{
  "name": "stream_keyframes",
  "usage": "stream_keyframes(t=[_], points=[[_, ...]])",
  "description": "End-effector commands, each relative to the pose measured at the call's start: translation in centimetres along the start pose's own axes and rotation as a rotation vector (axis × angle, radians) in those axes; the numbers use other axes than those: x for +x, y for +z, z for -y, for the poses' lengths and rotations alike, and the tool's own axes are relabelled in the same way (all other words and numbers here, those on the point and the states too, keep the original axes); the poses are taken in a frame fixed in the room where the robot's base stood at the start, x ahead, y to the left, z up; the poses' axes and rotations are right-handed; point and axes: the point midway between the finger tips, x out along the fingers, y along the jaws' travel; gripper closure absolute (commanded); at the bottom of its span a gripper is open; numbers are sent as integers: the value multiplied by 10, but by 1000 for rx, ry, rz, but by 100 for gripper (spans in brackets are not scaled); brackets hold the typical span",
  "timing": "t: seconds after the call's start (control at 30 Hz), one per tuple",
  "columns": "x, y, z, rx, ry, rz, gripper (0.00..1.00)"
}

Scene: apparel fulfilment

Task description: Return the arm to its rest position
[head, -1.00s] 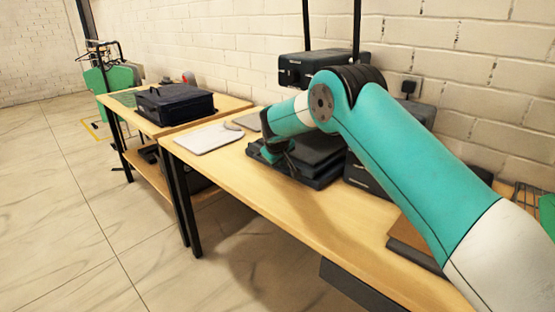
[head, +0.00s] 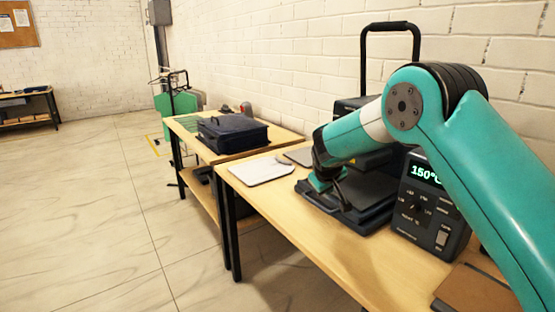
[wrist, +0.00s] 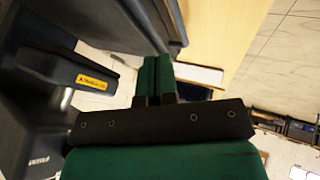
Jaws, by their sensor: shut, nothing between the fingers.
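My arm, teal and white, reaches in from the right in the head view and bends down over the near table (head: 290,262). My gripper (wrist: 157,62) has its two green fingers together, with nothing between them in the wrist view. In the head view the gripper is over the left part of the dark flat bed of a heat press (head: 375,212). I cannot tell whether it touches the bed. The press's control box (head: 425,205) shows a lit 150° display. My arm hides part of the press.
A white flat tablet-like item (head: 262,171) lies left of the press. A dark blue folded bag or garment (head: 232,135) is on the far table (head: 285,139). A brown flat item (head: 470,292) lies at the near right. Open tiled floor (head: 110,220) spreads to the left.

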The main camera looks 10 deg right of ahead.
Motion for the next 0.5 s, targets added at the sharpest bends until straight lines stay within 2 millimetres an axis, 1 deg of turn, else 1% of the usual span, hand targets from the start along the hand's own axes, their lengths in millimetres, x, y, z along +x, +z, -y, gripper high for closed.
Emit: stream_keyframes(t=[0.03, 0.07, 0.13, 0.17, 0.2, 0.27, 0.3, 0.37, 0.4, 0.47, 0.5], points=[[-18, -1, 2, 2, -29, -3, 100], [-30, 1, 5, 4, -53, -2, 100], [-64, 9, 14, 8, -124, 5, 100], [-82, 15, 18, 9, -160, 11, 100], [-106, 24, 25, 10, -209, 19, 100], [-143, 43, 37, 7, -285, 36, 100], [-167, 56, 45, 4, -334, 47, 100], [-203, 81, 58, -3, -407, 67, 100], [-226, 99, 66, -9, -453, 81, 100], [-259, 128, 79, -21, -521, 105, 100], [-279, 148, 88, -31, -563, 120, 100]])
